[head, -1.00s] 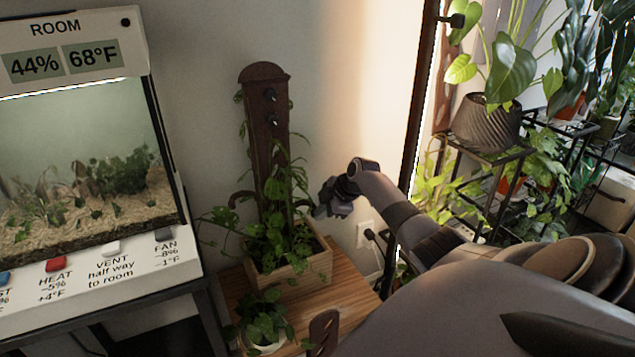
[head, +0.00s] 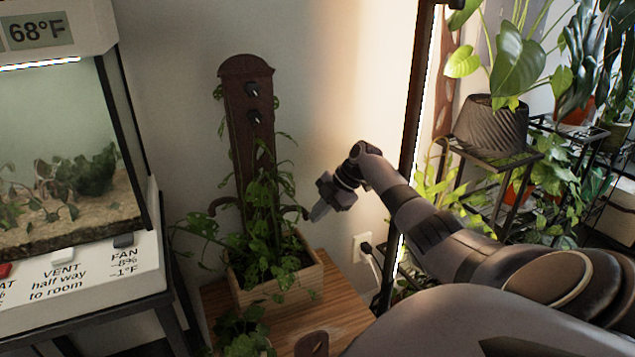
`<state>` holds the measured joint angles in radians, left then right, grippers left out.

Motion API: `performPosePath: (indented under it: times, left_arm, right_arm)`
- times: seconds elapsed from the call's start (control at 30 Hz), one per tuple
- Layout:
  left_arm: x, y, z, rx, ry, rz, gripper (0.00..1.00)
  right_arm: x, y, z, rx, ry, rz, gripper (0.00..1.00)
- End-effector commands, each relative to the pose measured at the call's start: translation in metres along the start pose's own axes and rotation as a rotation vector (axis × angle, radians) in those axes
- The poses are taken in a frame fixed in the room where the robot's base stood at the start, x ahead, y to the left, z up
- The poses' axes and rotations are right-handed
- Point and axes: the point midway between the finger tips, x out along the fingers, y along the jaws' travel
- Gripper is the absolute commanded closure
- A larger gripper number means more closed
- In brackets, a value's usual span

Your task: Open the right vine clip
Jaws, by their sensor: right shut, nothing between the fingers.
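A dark brown upright board (head: 245,82) stands in a wooden planter box (head: 285,288), with a leafy vine (head: 262,235) climbing its lower part. A curved brown arm, seemingly the right vine clip (head: 297,212), sticks out at the board's right side, partly behind leaves; I cannot tell for sure whether it is open or shut. A similar curved arm, seemingly the left clip (head: 222,203), sticks out on the left. My right gripper (head: 317,213) is shut and empty, just right of the right clip, its fingers pointing down and left. Whether they touch is unclear. My left gripper is out of view.
The planter stands on a small wooden table (head: 345,318) with a small potted plant (head: 242,335) in front. A terrarium (head: 70,170) with labelled buttons is at left. A wall outlet (head: 362,246) and a plant shelf (head: 490,158) are right.

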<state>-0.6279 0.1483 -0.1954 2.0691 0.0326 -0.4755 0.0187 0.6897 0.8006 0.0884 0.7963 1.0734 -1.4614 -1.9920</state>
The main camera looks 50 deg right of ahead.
Motion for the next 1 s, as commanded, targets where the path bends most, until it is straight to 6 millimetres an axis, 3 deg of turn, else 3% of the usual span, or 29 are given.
performPosePath:
  times: [0.3, 0.87, 1.0]
  left_arm:
    - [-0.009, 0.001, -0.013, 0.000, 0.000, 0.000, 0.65]
    - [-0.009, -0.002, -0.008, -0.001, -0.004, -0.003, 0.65]
    - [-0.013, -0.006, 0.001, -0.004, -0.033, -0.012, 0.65]
  right_arm:
    - [-0.007, -0.011, 0.001, 0.001, -0.002, -0.001, 1.00]
    - [-0.007, -0.012, 0.001, 0.002, -0.002, 0.001, 1.00]
    - [-0.035, 0.002, -0.011, -0.003, -0.004, 0.004, 1.00]
